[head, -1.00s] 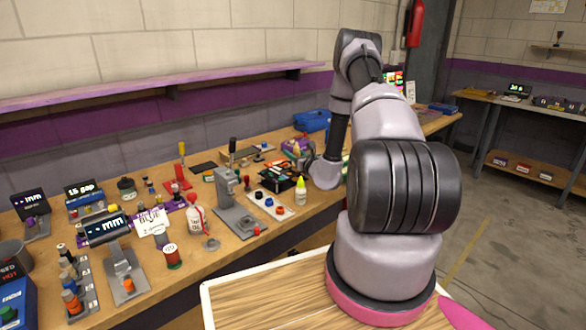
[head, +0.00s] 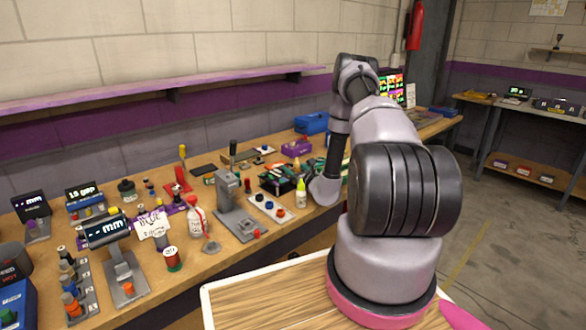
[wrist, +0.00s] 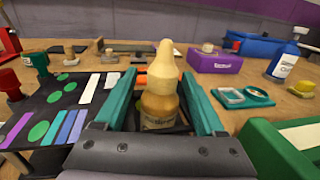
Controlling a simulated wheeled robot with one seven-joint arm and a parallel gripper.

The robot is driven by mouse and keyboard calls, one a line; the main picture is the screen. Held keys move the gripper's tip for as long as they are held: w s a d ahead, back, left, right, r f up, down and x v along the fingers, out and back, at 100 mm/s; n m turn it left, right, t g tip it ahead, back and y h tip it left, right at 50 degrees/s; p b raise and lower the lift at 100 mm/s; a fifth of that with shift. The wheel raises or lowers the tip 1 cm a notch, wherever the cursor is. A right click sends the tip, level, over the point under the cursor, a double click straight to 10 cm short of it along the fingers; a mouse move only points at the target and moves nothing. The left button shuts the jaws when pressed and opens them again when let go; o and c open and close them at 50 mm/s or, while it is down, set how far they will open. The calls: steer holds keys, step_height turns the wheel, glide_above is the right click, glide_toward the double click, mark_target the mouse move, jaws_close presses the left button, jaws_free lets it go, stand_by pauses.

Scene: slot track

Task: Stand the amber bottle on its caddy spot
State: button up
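The amber bottle (wrist: 160,108), with a tall cream nozzle cap, stands upright in the middle of the wrist view. My gripper (wrist: 159,80) has teal fingers, one on each side of the bottle. A narrow gap shows between the bottle and each finger, so the gripper looks open around it. The bottle's lower end is hidden by the gripper body. Dark surface shows around its base; I cannot tell whether this is the caddy.
A black board with green discs (wrist: 38,131) and coloured strips lies left. A purple box (wrist: 214,62), a teal-rimmed tray (wrist: 243,97), a white-and-blue bottle (wrist: 283,62) and a green-edged block (wrist: 280,150) are right. In the head view, a yellow-capped bottle (head: 301,190) stands near my arm.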

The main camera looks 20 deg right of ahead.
steer(key=shift+r, duration=0.15)
steer(key=s, duration=0.4)
steer(key=s+d, duration=0.1)
steer(key=s, duration=0.7)
steer(key=shift+d, duration=0.4)
